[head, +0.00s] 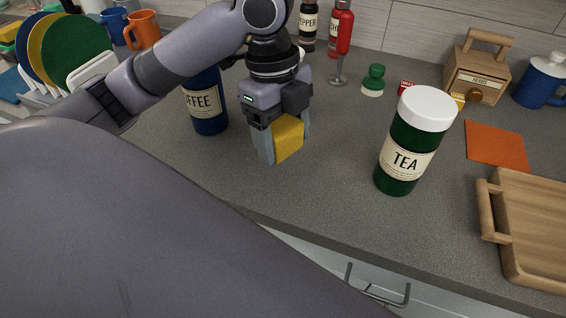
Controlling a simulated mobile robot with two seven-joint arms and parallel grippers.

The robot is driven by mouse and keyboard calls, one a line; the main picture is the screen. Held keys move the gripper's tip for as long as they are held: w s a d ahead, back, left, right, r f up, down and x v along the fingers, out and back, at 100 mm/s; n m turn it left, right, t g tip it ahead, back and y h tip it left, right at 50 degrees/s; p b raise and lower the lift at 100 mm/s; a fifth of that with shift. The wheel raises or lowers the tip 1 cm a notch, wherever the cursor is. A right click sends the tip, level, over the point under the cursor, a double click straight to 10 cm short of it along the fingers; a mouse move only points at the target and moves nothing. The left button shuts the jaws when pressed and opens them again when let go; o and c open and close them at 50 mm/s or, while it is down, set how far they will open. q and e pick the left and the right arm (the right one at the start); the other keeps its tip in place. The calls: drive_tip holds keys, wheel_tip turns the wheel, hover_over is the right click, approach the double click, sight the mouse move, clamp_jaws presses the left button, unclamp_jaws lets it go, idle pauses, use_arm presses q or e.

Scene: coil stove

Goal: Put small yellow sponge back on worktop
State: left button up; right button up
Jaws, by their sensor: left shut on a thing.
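The small yellow sponge (289,139) is between the fingers of my left gripper (280,146), which is shut on it. The gripper points down over the grey worktop (300,190), between the blue coffee canister and the green tea canister. The sponge's lower edge is close to the worktop; I cannot tell whether it touches. Part of the sponge is hidden by the near finger. My right gripper is not in view.
The coffee canister (208,110) stands left of the gripper, the tea canister (404,150) to the right. Behind are a pepper bottle (308,25) and a small green-topped jar (374,80). A wooden tray (535,215) lies at right. Worktop in front of the gripper is clear.

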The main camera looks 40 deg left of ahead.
sight(277, 122)
use_arm(q)
wheel_tip(277, 122, down, 6)
drive_tip(key=shift+f+b, duration=0.1)
drive_tip(key=shift+b, duration=0.35)
drive_tip(key=shift+f, duration=0.15)
drive_tip(key=shift+f, duration=0.15)
drive_tip(key=o, duration=1)
drive_tip(key=r, duration=0.4)
drive_tip(key=a+r+p, duration=0.1)
drive_tip(key=r, duration=0.3)
drive_tip(key=r+p, duration=0.1)
drive_tip(key=r, duration=0.3)
drive_tip(key=shift+w+a+r, duration=0.1)
drive_tip(key=shift+w+a, duration=0.05)
drive_tip(key=shift+a, duration=0.25)
